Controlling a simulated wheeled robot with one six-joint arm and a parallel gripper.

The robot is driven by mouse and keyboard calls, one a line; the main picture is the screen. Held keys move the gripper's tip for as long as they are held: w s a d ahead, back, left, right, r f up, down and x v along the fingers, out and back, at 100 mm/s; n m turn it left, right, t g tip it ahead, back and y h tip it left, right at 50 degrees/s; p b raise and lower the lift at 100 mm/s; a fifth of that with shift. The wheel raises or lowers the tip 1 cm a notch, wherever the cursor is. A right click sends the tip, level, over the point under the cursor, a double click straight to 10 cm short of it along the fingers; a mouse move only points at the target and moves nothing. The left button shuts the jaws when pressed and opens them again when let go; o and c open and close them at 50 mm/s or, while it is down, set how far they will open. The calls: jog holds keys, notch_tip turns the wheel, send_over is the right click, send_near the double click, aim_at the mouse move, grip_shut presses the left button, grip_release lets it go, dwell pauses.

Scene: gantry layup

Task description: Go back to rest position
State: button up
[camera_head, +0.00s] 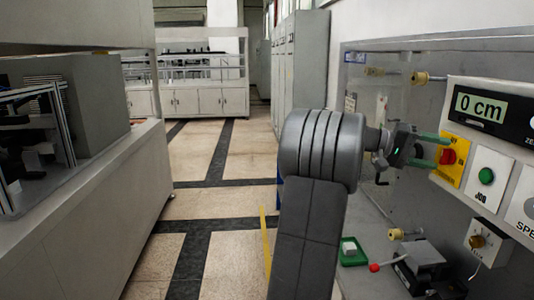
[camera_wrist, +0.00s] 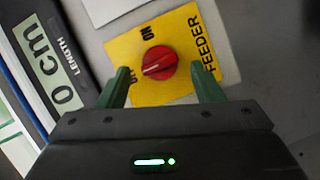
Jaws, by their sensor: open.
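My gripper (camera_head: 432,149) is open, with its two green fingers pointing at the control panel on the right. In the wrist view my gripper (camera_wrist: 160,87) has its fingers on either side of a red rotary knob (camera_wrist: 159,63) on a yellow plate (camera_wrist: 130,52) marked FEEDER. The knob lies between and beyond the fingertips; I cannot tell whether they touch the plate. In the head view the red knob (camera_head: 447,157) shows right beside the fingertips, and the yellow plate (camera_head: 455,143) is partly covered by them.
A display (camera_head: 480,107) reads 0 cm above a green JOG button (camera_head: 486,176). A grey counter (camera_head: 100,215) stands left. The tiled aisle (camera_head: 225,150) is clear.

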jog(key=m, duration=0.1)
jog(key=m+t+y, duration=0.1)
jog(key=m, duration=0.1)
jog(key=shift+s+r+p, duration=0.15)
jog(key=shift+r+p, duration=0.15)
jog(key=m+t+p, duration=0.1)
jog(key=m, duration=0.1)
jog(key=m+t+y+p, duration=0.1)
jog(key=s+m+t+p, duration=0.1)
jog(key=m, duration=0.1)
jog(key=shift+d+r+m+t, duration=0.1)
jog(key=shift+r+m+t, duration=0.2)
jog(key=shift+r, duration=0.05)
jog(key=shift+s+m+t+y+p, duration=0.15)
jog(key=shift+m+t+y+p, duration=0.15)
jog(key=shift+m+t+p, duration=0.3)
jog(key=shift+f, duration=0.1)
